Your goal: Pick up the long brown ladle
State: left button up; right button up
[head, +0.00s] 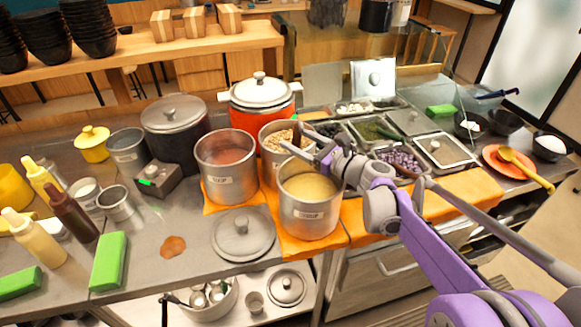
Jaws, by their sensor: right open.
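My right gripper (292,137) is open, reaching in from the right over the metal pot of brown beans (272,160). The ladle's bowl is hidden in the pot. My left gripper is not in view.
A pot of yellow soup (309,208) stands just in front, and a pot of reddish soup (228,170) to the left. Topping trays (443,150) lie to the right. A lid (243,235) lies in front.

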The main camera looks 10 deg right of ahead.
jog(key=x, duration=0.3)
jog(key=shift+w+a, duration=0.2)
jog(key=shift+w, duration=0.05)
grip_shut()
